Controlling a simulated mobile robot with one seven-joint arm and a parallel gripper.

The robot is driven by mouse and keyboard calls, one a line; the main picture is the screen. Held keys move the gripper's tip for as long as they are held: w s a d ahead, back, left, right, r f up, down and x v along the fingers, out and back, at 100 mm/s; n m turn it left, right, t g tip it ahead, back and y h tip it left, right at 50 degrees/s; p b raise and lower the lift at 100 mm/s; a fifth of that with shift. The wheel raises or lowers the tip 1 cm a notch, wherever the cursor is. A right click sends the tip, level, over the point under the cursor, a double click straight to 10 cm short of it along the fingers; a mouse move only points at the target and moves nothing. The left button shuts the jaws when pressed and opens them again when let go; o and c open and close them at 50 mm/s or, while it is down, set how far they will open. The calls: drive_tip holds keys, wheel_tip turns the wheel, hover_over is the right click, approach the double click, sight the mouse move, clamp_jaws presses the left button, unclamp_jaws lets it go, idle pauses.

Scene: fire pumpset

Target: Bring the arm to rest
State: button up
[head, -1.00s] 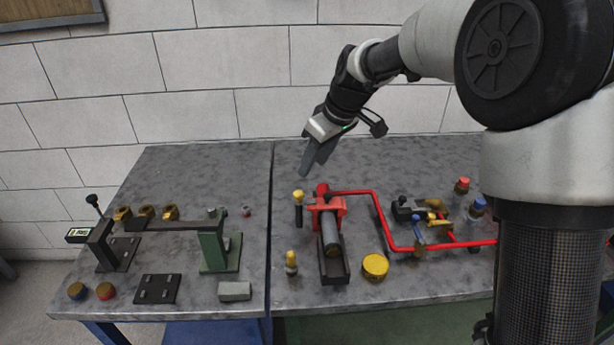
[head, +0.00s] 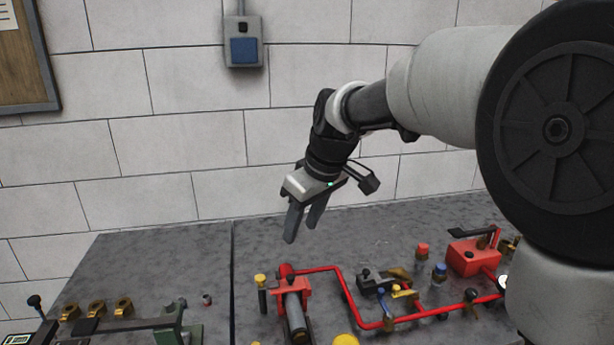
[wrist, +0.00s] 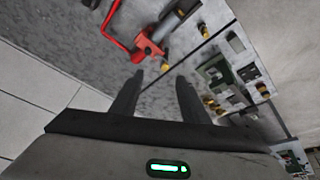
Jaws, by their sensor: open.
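My gripper (head: 303,224) is open and empty. It hangs in the air above the back of the workbench (head: 190,262), its fingers pointing down and slightly left in the head view. My arm reaches in from the right, bent down at the wrist. In the wrist view both fingers of my gripper (wrist: 156,84) are apart with nothing between them, over bare grey bench top. The red-clamped pump cylinder (head: 296,310) stands on the bench below and in front of the gripper, clear of it.
Red piping (head: 345,290) runs right to a red block (head: 474,257) with valves. A yellow-topped post (head: 261,292) stands left of the cylinder. A green stand (head: 180,328) and brass fittings (head: 96,309) are at left. A blue-fronted box (head: 243,48) hangs on the wall.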

drive_tip(key=s+d+r+m+t+h+p, duration=0.2)
drive_tip(key=s+d+r+m, duration=0.35)
drive_tip(key=s+d, duration=0.55)
drive_tip(key=s+d+f+m+p, duration=0.1)
drive_tip(key=s+d+m, duration=0.3)
drive_tip(key=s, duration=0.9)
drive_tip(key=shift+d+t+h+p, duration=0.3)
drive_tip(key=shift+d+h+p, duration=0.1)
drive_tip(key=shift+d, duration=0.85)
